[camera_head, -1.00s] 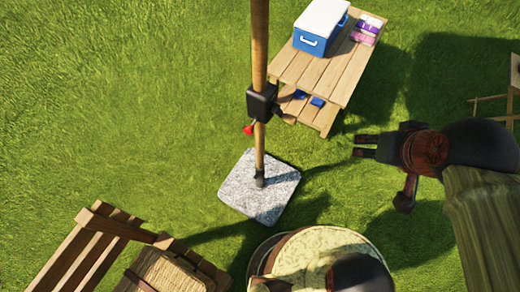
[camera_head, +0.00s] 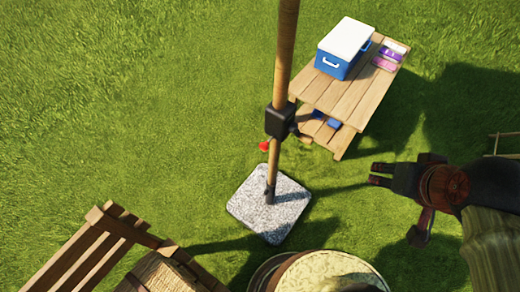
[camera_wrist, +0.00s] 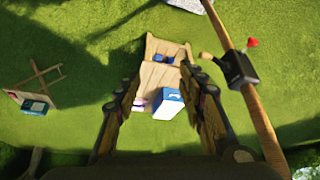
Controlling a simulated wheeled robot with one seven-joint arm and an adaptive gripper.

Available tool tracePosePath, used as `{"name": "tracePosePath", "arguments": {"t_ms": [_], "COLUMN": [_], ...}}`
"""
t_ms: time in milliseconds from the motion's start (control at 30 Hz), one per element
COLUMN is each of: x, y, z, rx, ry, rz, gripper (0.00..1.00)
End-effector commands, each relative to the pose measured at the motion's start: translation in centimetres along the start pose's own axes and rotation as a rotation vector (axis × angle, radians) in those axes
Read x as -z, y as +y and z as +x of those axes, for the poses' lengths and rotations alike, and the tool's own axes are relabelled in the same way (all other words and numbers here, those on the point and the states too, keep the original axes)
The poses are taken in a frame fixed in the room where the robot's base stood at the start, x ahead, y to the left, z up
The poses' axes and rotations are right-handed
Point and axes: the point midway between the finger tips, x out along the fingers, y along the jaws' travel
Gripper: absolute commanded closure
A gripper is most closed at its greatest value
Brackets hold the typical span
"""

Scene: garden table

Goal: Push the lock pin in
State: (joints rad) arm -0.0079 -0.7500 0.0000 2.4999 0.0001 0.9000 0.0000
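A wooden parasol pole (camera_head: 283,60) stands in a speckled stone base (camera_head: 245,207). A black housing (camera_head: 280,121) sits around the pole, with a crank handle (camera_head: 303,136) on its right. A red knob (camera_head: 264,146), which looks like the lock pin's end, shows at the left below the housing. In the wrist view the red knob (camera_wrist: 252,42) sticks out of the black housing (camera_wrist: 240,70) at the right; how far the pin is in cannot be told. My gripper (camera_head: 372,174) is right of the pole, apart from it. Its fingers (camera_wrist: 165,75) are spread and empty.
A wooden picnic table (camera_head: 343,100) with a blue and white cooler (camera_head: 345,47) and coloured packs (camera_head: 388,57) stands behind the pole. A wooden chair (camera_head: 85,245) is at lower left, a round cushioned seat (camera_head: 320,272) at bottom centre. Grass left of the pole is clear.

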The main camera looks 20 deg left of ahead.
Motion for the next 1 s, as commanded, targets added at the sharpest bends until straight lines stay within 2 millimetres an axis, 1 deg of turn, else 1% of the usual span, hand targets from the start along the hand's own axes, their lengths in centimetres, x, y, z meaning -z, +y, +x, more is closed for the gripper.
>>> {"name": "tracePosePath", "arguments": {"t_ms": [33, 133, 200, 400, 633, 767, 1000], "x": [0.0, -0.1, -0.3, -2.2, -4.3, -5.6, -8.1], "y": [-0.4, -1.6, -2.9, -7.3, -11.7, -14.0, -17.8], "z": [0.0, 0.2, 0.6, 2.8, 5.0, 6.2, 8.5], "rx": [0.007, 0.028, 0.05, 0.116, 0.149, 0.148, 0.122], "ry": [0.0, -0.006, -0.021, -0.108, -0.201, -0.246, -0.312], "rz": [-0.013, -0.053, -0.096, -0.249, -0.459, -0.596, -0.906], "gripper": [0.65, 0.7, 0.74, 0.86, 0.99, 1.0, 1.0]}}
